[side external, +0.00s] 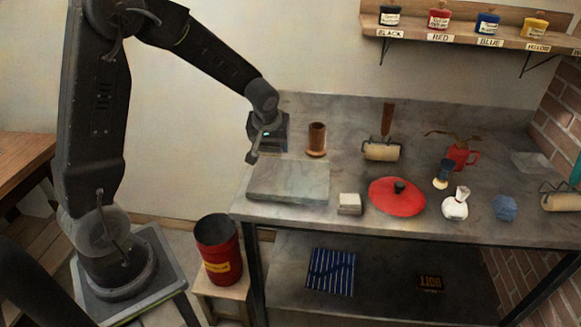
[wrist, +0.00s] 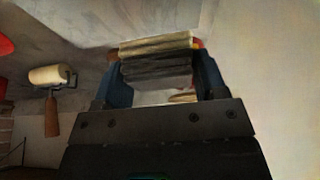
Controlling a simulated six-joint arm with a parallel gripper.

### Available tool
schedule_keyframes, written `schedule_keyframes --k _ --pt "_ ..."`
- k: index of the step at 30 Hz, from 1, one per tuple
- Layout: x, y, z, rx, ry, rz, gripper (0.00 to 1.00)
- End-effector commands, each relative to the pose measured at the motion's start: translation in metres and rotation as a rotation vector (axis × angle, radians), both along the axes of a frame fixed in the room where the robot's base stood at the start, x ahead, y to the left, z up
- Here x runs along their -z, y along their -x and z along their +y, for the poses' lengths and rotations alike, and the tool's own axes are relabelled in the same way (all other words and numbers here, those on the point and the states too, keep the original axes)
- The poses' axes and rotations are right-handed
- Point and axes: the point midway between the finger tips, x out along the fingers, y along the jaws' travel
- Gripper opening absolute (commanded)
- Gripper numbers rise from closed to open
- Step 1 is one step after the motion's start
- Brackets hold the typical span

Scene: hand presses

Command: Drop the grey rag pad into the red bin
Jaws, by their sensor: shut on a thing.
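My gripper (side external: 268,138) is over the back left corner of the bench, just behind the stone slab. In the wrist view its two blue fingers (wrist: 160,78) are on either side of a layered grey pad (wrist: 157,68), which I take to be the grey rag pad. Its near face is dark grey, with a paler layered edge beyond. In the side view the pad is mostly hidden by the gripper, and I cannot tell whether it touches the bench. The red bin (side external: 222,262), dark inside with a yellow label, stands open and upright at lower left.
The bin is on a low wooden stand (side external: 228,289), left of the bench. The stone slab (side external: 288,182) lies near the bench's left edge. A brown cylinder (side external: 317,138), roller (side external: 381,151), pale block (side external: 349,204) and red disc (side external: 397,197) stand to the right.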

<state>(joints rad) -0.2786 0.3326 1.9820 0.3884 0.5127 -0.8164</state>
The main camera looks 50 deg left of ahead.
Motion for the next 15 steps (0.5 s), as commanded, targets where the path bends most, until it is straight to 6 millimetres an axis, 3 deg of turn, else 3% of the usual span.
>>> schedule_keyframes --k 6,15 --pt "0.024 -0.026 -0.031 0.004 0.0 0.0 0.43" --pt "0.042 -0.032 -0.039 0.001 0.0 0.002 0.43"
